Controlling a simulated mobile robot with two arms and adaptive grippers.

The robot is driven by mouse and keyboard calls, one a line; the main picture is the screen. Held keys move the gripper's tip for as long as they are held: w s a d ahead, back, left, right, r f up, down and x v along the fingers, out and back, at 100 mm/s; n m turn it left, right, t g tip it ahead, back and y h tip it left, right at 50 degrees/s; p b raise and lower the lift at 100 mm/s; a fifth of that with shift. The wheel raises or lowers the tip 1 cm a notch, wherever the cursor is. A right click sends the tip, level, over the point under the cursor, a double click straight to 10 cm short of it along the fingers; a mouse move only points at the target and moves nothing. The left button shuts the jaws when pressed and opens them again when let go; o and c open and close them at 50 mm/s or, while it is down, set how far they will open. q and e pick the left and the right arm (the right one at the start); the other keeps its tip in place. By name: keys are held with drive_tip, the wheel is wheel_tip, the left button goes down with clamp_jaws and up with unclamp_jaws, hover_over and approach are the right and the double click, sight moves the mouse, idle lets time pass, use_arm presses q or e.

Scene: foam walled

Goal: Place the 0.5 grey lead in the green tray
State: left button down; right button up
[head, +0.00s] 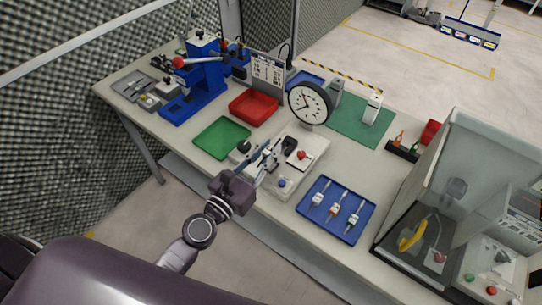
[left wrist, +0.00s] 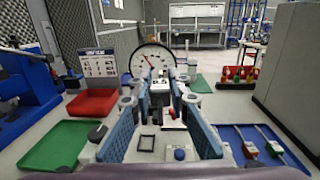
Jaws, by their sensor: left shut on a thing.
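The green tray (head: 222,138) is empty on the bench, left of the white test fixture (head: 312,152). It also shows at the left edge of the left wrist view (left wrist: 58,148). My left gripper (head: 270,151) is over the fixture, right of the green tray, its fingers on either side of a small grey part, which I take for the grey lead (left wrist: 159,88). The gripper is shut on it; the fingers hide much of it in the head view. I cannot read its 0.5 marking. My right gripper is in neither view.
A round dial gauge (head: 309,103) stands behind the fixture. A blue tray (head: 325,228) with several leads lies to the right. A red tray (head: 253,107) and a blue press (head: 196,88) are at the back left. A clear-walled enclosure (head: 450,165) is at right.

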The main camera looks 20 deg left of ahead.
use_arm(q)
drive_tip(key=w+a+r+p, duration=0.1)
drive_tip(key=w+r+p, duration=0.1)
drive_tip(key=w+r, duration=0.2)
drive_tip(key=w, duration=0.3)
drive_tip(key=shift+w+a+m+h+p, duration=0.3)
drive_tip(key=shift+a+m+h+p, duration=0.1)
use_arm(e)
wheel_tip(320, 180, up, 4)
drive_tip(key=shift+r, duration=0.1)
use_arm(q)
wheel_tip(320, 180, down, 15)
drive_tip(key=b, duration=1.4)
drive_tip(key=shift+b, duration=0.35)
drive_tip(key=shift+f+b, duration=1.75)
drive_tip(key=shift+f, duration=0.5)
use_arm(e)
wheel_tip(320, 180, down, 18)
use_arm(q)
drive_tip(key=shift+f, duration=0.1)
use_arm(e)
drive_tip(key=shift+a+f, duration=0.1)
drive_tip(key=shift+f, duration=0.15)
use_arm(q)
drive_tip(key=shift+f+b, duration=0.15)
drive_tip(key=shift+b, duration=0.15)
drive_tip(key=c, duration=1.8)
unclamp_jaws()
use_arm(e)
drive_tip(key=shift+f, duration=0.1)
